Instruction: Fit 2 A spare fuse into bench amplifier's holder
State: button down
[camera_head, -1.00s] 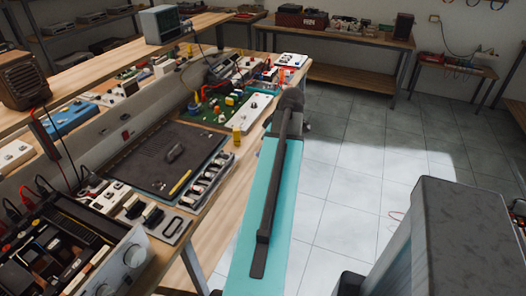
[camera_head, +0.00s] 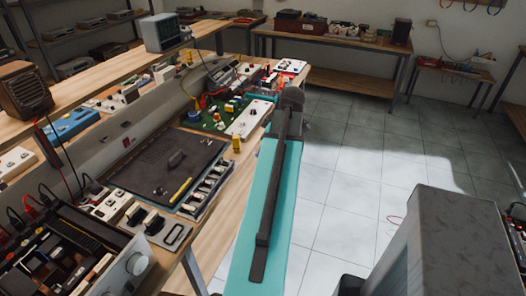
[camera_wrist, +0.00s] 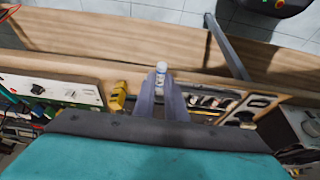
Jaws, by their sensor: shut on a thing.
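My gripper (camera_wrist: 163,98) is shut on a small fuse (camera_wrist: 161,72), a clear cylinder with pale caps. The fuse sticks up from between the fingertips in the wrist view, over the bench edge. In the head view my arm hides the gripper and fuse. An open chassis with dark insides and round knobs, probably the bench amplifier (camera_head: 128,268), is at the lower left of the head view. I cannot make out its fuse holder. A grey device at the right edge of the wrist view (camera_wrist: 304,126) may be the same amplifier.
A compartmented tray (camera_head: 205,190) with several small parts lies beside a dark mat (camera_head: 150,165) holding a yellow pen-like tool (camera_head: 181,191). A green circuit board (camera_head: 213,118) and a white box (camera_head: 248,118) are farther along the crowded bench. The tiled floor (camera_head: 345,185) at right is largely clear.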

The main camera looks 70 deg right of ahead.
jog(key=shift+r+p, duration=1.1)
jog(key=shift+r, duration=0.8)
jog(key=shift+w, duration=0.15)
jog(key=w+a+r, duration=0.1)
jog(key=w+a, duration=1)
jog(key=w, duration=0.5)
jog(key=w+a+r, duration=0.2)
jog(key=w+a, duration=0.9)
jog(key=w, duration=0.5)
jog(key=w+a+r, duration=0.1)
jog(key=w+a, duration=0.3)
jog(key=a, duration=0.8)
jog(key=w+a+r+b, duration=0.1)
jog(key=w+a, duration=0.3)
jog(key=a, duration=0.8)
jog(key=w+a+r, duration=0.1)
jog(key=w+a, duration=0.3)
jog(key=a, duration=0.8)
jog(key=shift+w+a+r, duration=0.15)
jog(key=shift+w+r, duration=0.05)
jog(key=shift+w, duration=0.1)
